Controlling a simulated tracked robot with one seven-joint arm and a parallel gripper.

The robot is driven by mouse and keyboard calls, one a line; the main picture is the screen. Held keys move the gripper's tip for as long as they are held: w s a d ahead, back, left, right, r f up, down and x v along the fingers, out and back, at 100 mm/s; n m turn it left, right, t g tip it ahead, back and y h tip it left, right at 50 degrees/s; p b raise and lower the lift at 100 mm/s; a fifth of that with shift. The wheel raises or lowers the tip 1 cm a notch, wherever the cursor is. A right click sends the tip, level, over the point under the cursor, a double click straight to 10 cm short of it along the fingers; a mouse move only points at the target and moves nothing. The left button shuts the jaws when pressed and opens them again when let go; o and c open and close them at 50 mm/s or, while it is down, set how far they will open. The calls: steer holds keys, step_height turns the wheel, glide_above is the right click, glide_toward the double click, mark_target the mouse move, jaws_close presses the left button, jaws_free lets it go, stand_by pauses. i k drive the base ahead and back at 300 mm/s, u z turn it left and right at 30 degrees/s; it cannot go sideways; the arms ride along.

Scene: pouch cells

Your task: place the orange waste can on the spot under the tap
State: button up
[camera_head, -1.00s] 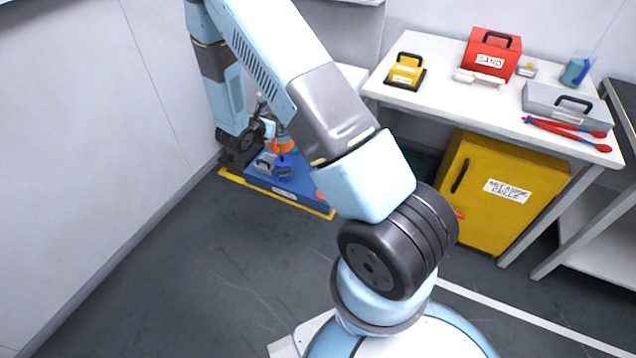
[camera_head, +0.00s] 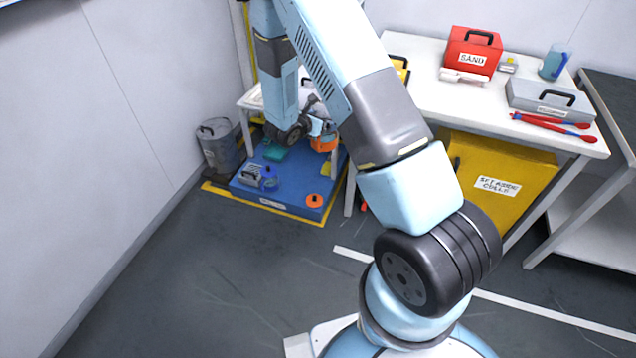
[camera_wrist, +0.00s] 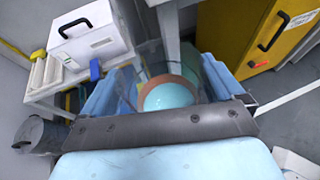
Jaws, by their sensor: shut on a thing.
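The orange waste can (camera_head: 325,144) is at my gripper (camera_head: 318,130), above the right back part of a low blue platform (camera_head: 262,196) in the head view. In the wrist view the can (camera_wrist: 146,98) shows as an orange-brown rim around a light blue inside. It sits between the two blue fingers of my gripper (camera_wrist: 160,88), which is shut on it. The can's underside is hidden in the wrist view. I cannot make out the tap or the spot under it for certain.
The platform carries a small grey case (camera_head: 252,176), a blue item (camera_head: 270,179), a teal item (camera_head: 276,153) and a small orange piece (camera_head: 313,200). A grey bin (camera_head: 220,148) stands left. A white box (camera_wrist: 88,42) rests on a white stand (camera_wrist: 45,95). A yellow cabinet (camera_head: 505,180) is right.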

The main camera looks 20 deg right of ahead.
mark_target(305, 186)
steer(key=z, duration=0.1)
steer(key=i, duration=1)
steer(key=u, duration=0.1)
